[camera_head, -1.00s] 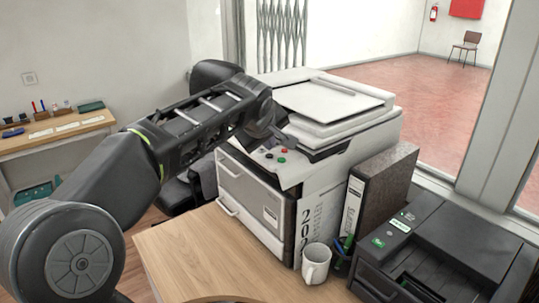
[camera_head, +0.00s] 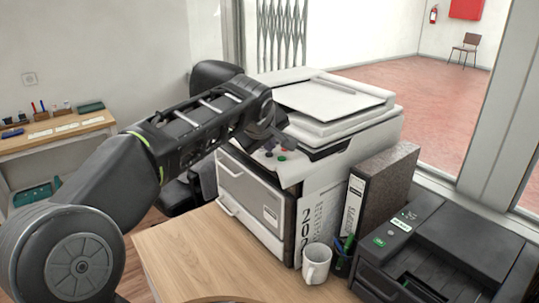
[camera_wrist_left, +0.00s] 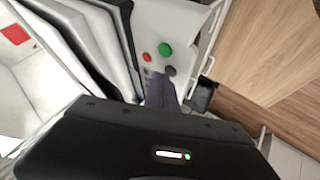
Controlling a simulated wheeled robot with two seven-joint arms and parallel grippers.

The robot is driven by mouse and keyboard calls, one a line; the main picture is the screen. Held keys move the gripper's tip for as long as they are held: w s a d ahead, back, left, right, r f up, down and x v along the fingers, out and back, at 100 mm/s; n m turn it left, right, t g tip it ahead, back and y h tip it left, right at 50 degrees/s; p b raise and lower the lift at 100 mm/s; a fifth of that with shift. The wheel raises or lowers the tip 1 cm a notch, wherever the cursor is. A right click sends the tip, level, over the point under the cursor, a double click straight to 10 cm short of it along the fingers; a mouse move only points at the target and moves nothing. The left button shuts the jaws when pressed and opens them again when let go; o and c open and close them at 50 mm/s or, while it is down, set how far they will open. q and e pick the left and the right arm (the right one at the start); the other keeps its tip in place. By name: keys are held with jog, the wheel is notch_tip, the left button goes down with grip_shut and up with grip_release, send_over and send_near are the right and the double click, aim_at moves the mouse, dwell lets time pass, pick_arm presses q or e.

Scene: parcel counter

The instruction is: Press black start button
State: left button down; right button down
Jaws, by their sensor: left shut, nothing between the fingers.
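The white copier (camera_head: 330,110) stands at the back of the wooden counter, with a button panel at its front left corner. In the left wrist view the panel carries a green button (camera_wrist_left: 165,49), a red button (camera_wrist_left: 146,56) and a dark, black-looking button (camera_wrist_left: 170,70). The green button also shows in the head view (camera_head: 282,157). My left gripper (camera_head: 284,139) is shut and empty, reaching over the panel. In the left wrist view its fingertips (camera_wrist_left: 157,80) appear right beside the dark button; I cannot tell whether they touch it. My right gripper is out of view.
A dark binder (camera_head: 384,195), a white mug (camera_head: 316,264) and a pen holder (camera_head: 343,260) stand right of the copier. A black printer (camera_head: 455,240) is at the right. The counter's front left (camera_head: 195,255) is clear.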

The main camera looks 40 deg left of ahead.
aim_at(269, 157)
pick_arm(q)
jog(key=shift+f, duration=0.2)
dwell(0.5)
jog(key=shift+r, duration=0.65)
notch_tip(269, 157, up, 6)
jog(key=p, duration=0.4)
dwell(1.0)
